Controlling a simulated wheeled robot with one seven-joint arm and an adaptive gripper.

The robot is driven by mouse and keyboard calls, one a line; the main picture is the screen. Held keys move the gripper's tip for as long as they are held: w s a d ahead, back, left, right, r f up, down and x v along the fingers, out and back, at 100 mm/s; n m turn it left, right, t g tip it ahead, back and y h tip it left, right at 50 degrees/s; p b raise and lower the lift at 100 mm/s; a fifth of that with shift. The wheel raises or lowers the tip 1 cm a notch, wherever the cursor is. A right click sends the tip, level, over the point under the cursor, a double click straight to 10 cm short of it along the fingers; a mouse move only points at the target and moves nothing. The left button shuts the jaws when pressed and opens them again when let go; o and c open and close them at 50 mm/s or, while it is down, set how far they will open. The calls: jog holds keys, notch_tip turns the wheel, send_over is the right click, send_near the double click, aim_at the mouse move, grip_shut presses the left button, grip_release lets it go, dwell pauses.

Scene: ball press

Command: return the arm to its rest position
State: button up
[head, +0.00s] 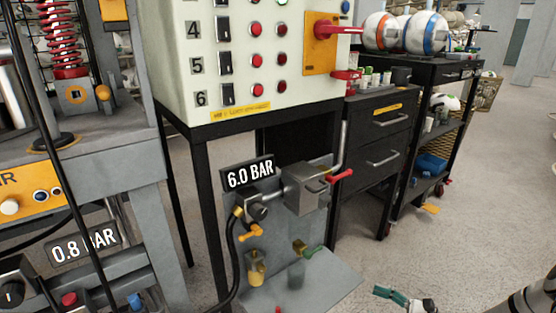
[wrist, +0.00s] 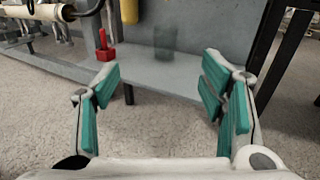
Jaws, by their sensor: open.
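My gripper (wrist: 162,85) is open and empty in the wrist view, its green-padded fingers spread wide. It faces a grey metal shelf (wrist: 185,78) with nothing between the fingers. In the head view my gripper (head: 403,300) shows at the bottom right edge, partly cut off, with my forearm at the corner. It is to the right of the grey panel (head: 325,283) under the control cabinet and appears apart from it.
The cabinet (head: 265,60) stands on a black frame with a 6.0 BAR gauge (head: 249,173) and a red-handled valve (head: 339,176) below. A black drawer unit (head: 375,140) and cart (head: 440,130) stand right. A press bench (head: 85,160) is left. Floor (head: 485,200) at right is clear.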

jog(key=s+a+r+n+g+h, duration=0.25)
jog(key=r+n+g, duration=0.2)
jog(key=r, duration=0.55)
jog(key=s+a+r+n+g+h, duration=0.25)
jog(key=s+a+r+n, duration=0.2)
jog(key=r, duration=0.55)
jog(key=s+a+r+n+g+h, duration=0.25)
jog(key=r+n+g, duration=0.3)
jog(key=r, duration=0.55)
jog(key=s+a+r+n+h, duration=0.2)
jog(key=s+r, duration=0.2)
jog(key=s, duration=0.3)
jog(key=s+a+r+n+h, duration=0.1)
jog(key=s+r+n+h, duration=0.1)
jog(key=s+r+n, duration=0.3)
jog(key=s+d+n+t+h, duration=0.2)
jog(key=s+d+t+h, duration=0.15)
jog(key=s, duration=1.05)
notch_tip(320, 180, up, 33)
jog(key=t+p, duration=0.4)
jog(key=p, duration=2.7)
jog(key=shift+a+t+h, duration=0.25)
jog(key=shift+t+h, duration=0.05)
jog(key=shift+w, duration=0.15)
